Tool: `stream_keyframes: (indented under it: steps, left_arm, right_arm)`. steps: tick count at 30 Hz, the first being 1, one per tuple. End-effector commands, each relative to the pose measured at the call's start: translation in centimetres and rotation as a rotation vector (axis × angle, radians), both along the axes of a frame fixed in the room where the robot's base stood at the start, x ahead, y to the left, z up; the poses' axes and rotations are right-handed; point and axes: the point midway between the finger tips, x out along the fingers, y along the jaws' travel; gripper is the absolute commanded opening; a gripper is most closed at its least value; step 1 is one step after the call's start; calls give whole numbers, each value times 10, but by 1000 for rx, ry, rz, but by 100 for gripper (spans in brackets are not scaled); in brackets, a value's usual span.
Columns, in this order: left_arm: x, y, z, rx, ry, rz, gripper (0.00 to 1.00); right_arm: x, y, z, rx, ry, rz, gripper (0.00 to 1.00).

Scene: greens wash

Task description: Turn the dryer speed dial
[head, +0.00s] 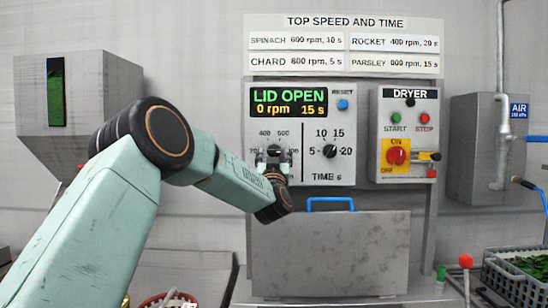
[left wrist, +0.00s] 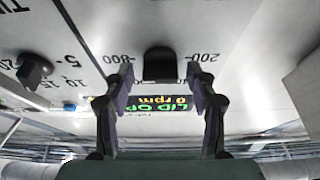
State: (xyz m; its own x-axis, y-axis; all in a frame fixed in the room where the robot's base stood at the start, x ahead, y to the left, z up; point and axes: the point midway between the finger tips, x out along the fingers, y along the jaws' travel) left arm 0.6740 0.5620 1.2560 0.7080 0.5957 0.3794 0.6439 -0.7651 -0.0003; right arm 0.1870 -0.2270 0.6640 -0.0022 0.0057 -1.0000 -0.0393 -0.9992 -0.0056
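The speed dial (head: 274,149) is a black knob on the white control panel, below the display, with 400 and 600 printed above it. My left gripper (head: 273,158) is in front of it and hides its lower part. In the left wrist view, turned over, the dial (left wrist: 160,65) lies between the tips of my open gripper (left wrist: 160,82), with gaps on both sides; 800 and 200 flank it. I cannot tell whether the tips reach past its face. The display (head: 289,102) reads LID OPEN, 0 rpm, 15 s. My right gripper is not in view.
The time dial (head: 329,151) is close on the right; it also shows in the left wrist view (left wrist: 34,70). A blue reset button (head: 342,104) is above it. The dryer switch box (head: 408,135) is further right. A grey lid (head: 330,255) with a blue handle stands below.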

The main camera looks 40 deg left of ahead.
Motion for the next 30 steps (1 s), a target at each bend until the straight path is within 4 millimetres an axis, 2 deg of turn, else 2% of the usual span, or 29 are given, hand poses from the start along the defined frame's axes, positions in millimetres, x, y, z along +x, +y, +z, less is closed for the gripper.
stream_keyframes:
  steps: [2,17,30]
  left_arm:
    - [0,0,0,1,-1,0,48]
    - [0,0,0,0,0,1,6]
    - [1,-1,0,-88,-74,1,6]
  right_arm:
    - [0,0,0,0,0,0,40]
    - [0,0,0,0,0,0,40]
    - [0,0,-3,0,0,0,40]
